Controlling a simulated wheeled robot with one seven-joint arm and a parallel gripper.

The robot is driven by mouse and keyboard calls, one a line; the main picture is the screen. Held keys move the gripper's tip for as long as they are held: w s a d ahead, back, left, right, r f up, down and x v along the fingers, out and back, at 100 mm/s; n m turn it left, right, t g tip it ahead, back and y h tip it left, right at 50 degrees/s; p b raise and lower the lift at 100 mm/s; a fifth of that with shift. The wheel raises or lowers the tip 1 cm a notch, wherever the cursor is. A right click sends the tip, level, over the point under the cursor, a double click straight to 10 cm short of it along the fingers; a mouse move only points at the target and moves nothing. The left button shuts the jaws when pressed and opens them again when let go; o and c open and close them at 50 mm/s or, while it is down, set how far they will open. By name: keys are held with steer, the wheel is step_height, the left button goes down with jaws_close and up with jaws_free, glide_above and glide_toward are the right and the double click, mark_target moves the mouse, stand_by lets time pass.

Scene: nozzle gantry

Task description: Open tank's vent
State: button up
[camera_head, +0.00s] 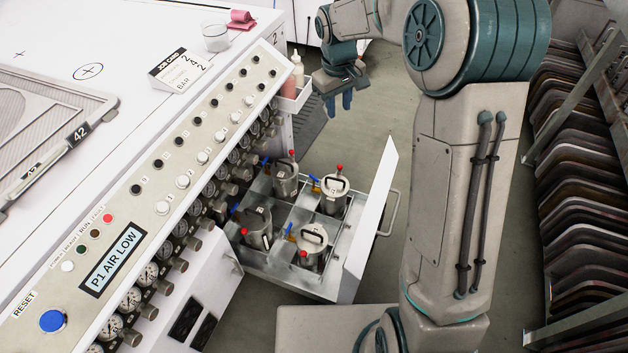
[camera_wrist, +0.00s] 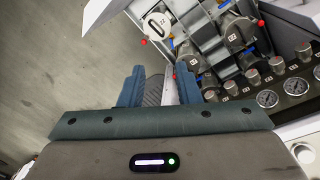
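Several metal tanks stand in an open drawer: back left (camera_head: 285,181), back right (camera_head: 334,193), front left (camera_head: 257,230) and front right (camera_head: 312,246). Each shows a red ball knob, such as the back right one's knob (camera_head: 340,168), and blue levers (camera_head: 313,178) show beside them. Which of these parts is the vent I cannot tell. My gripper (camera_head: 338,100) hangs beyond the drawer's far end, fingers down, clear of the tanks. In the wrist view my gripper (camera_wrist: 160,85) is open and empty, and a lidded tank (camera_wrist: 157,26) lies ahead of it.
The white drawer front (camera_head: 370,225) stands up on the right, with a handle (camera_head: 391,212). A panel of gauges and knobs borders the left; its display (camera_head: 112,260) reads "P1 AIR LOW". A bottle holder (camera_head: 295,98) is left of my gripper. A plate rack (camera_head: 585,200) stands far right.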

mark_target(314, 177)
steer(key=w+a+f+n+g+b, duration=0.1)
steer(key=w+a+f+b, duration=0.35)
steer(key=f, duration=0.85)
steer(key=w+a+f+n+b, duration=0.15)
steer(key=w+f+b, duration=0.5)
steer(key=f, duration=0.65)
steer(key=shift+y, duration=0.4)
steer(key=f+b, duration=0.2)
steer(key=f, duration=0.5)
steer(key=f+b, duration=0.1)
steer(key=f, duration=0.6)
steer(key=shift+w+d+f+b, duration=0.1)
steer(key=shift+w+f+b, duration=0.1)
steer(key=shift+b, duration=0.2)
jaws_close()
